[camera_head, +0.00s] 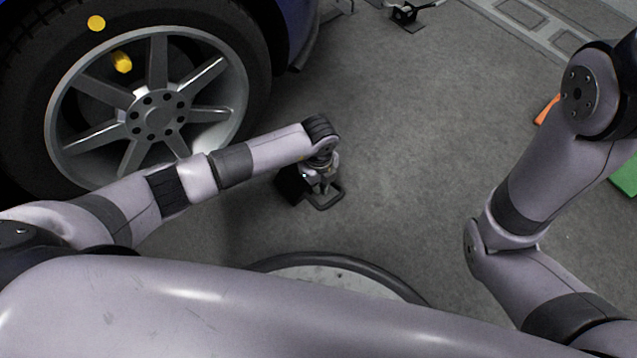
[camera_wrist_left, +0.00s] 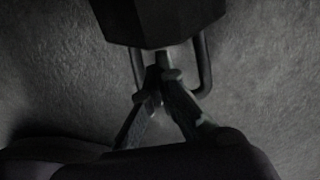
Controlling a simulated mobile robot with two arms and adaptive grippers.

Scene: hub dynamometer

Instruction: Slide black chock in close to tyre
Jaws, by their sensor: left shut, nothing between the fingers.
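The black chock (camera_head: 291,186) sits on the grey floor to the right of and below the tyre (camera_head: 256,75), with a floor gap between them. Its loop handle (camera_head: 331,199) points away from the tyre. My left gripper (camera_head: 317,186) is down at the chock, shut with nothing between its fingers. In the left wrist view the chock (camera_wrist_left: 158,18) is at the top, and the shut fingertips (camera_wrist_left: 160,70) lie within the outline of the loop handle (camera_wrist_left: 205,70), close to the chock's face. I cannot tell whether they touch it. My right gripper is out of view.
The blue car (camera_head: 297,25) with its spoked wheel (camera_head: 157,115) fills the upper left. A small black device (camera_head: 405,13) stands on the floor at the top. Orange (camera_head: 546,108) and green (camera_head: 626,178) items lie at the right. The middle floor is clear.

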